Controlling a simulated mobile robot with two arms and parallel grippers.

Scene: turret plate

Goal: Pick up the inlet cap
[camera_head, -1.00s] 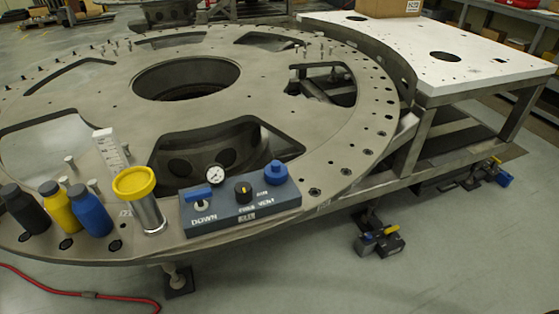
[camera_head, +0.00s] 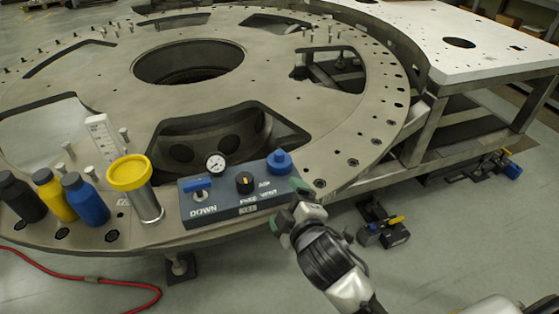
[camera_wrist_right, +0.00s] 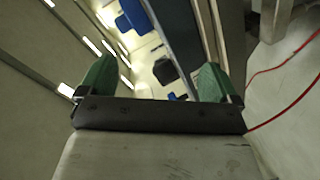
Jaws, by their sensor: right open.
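A blue cap (camera_head: 279,161), the one I take as the inlet cap, sits upright on the right end of the blue-grey control box (camera_head: 222,208). The box also carries a blue lever switch (camera_head: 198,186), a black knob (camera_head: 244,181) and a gauge (camera_head: 216,164). My right gripper (camera_head: 288,204) is open, with green fingertips, in front of the box's right end, below and apart from the cap. In the right wrist view its fingers (camera_wrist_right: 155,82) stand wide apart with nothing between them. My left gripper is in neither view.
A yellow-capped metal cylinder (camera_head: 130,173) and black, yellow and blue bottles (camera_head: 86,200) stand left of the box on the turret plate (camera_head: 300,110). A white table (camera_head: 470,40) adjoins at right. A red hose (camera_head: 100,282) lies on the floor.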

